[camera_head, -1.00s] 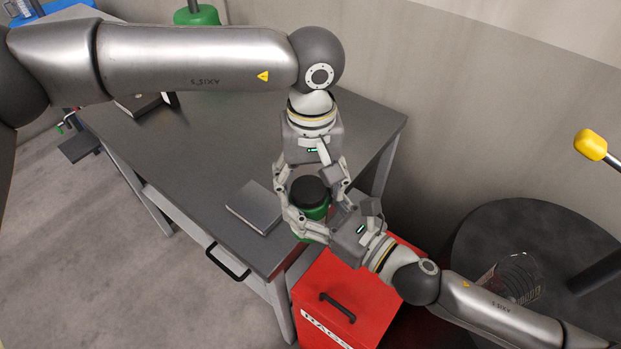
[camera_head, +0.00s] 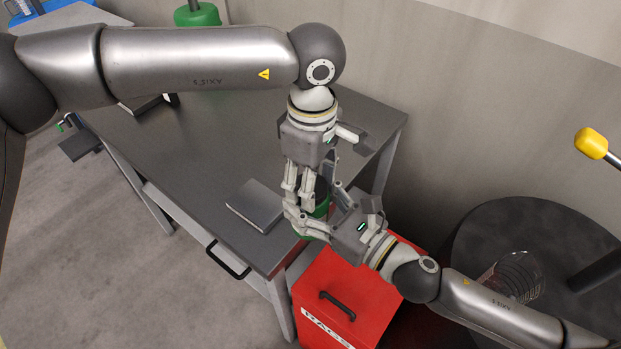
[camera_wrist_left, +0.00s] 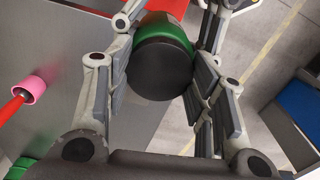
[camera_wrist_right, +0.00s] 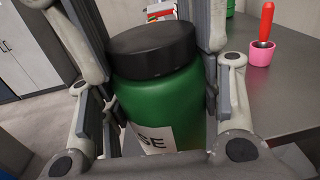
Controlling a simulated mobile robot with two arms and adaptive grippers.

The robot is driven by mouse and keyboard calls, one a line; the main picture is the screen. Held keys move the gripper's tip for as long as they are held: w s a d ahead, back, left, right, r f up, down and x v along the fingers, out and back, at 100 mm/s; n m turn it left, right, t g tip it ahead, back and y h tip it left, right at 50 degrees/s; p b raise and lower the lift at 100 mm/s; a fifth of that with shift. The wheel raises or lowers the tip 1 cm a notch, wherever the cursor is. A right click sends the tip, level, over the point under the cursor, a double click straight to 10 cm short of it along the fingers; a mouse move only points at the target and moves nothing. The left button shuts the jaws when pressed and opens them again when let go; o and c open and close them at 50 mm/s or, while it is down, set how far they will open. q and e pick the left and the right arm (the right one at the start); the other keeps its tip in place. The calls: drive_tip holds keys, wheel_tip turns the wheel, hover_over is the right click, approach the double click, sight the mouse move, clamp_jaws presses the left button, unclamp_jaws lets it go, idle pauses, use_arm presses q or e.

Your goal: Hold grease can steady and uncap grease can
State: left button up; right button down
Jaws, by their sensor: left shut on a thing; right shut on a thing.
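The green grease can (camera_head: 319,209) is near the right corner of the metal table in the head view, mostly hidden by my grippers. In the right wrist view the can (camera_wrist_right: 160,95) is upright, with a white label and its black cap (camera_wrist_right: 151,50) on top. My right gripper (camera_head: 320,214) is shut on the green body from the side. My left gripper (camera_head: 308,198) comes down from above and is shut on the cap, which also shows between its fingers in the left wrist view (camera_wrist_left: 160,70). I cannot see a gap between cap and can.
A grey box-like object (camera_head: 256,205) lies on the metal table (camera_head: 210,140) beside the grippers. A red cabinet (camera_head: 350,295) stands just below them. A pink cup (camera_wrist_right: 262,53) with a red-handled tool is on the table. A dark round drum (camera_head: 520,220) stands at right.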

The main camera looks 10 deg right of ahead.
use_arm(q)
drive_tip(key=n, duration=0.5)
drive_tip(key=shift+w+d+r+n, duration=0.1)
drive_tip(key=shift+w+d+n, duration=0.05)
drive_tip(key=shift+n, duration=0.15)
use_arm(e)
drive_tip(key=shift+s+a+r, duration=0.15)
drive_tip(key=shift+s+a, duration=0.1)
drive_tip(key=shift+a, duration=0.05)
use_arm(q)
drive_tip(key=n, duration=0.7)
drive_tip(key=shift+w, duration=0.15)
drive_tip(key=n, duration=0.5)
drive_tip(key=shift+n, duration=0.3)
drive_tip(key=n, duration=0.6)
drive_tip(key=shift+a+n, duration=0.3)
drive_tip(key=shift+n, duration=0.1)
drive_tip(key=shift+r, duration=0.1)
use_arm(e)
drive_tip(key=shift+d, duration=0.1)
use_arm(q)
drive_tip(key=shift+r, duration=0.1)
drive_tip(key=shift+r, duration=0.95)
use_arm(e)
drive_tip(key=shift+w+d, duration=0.1)
drive_tip(key=shift+w, duration=0.05)
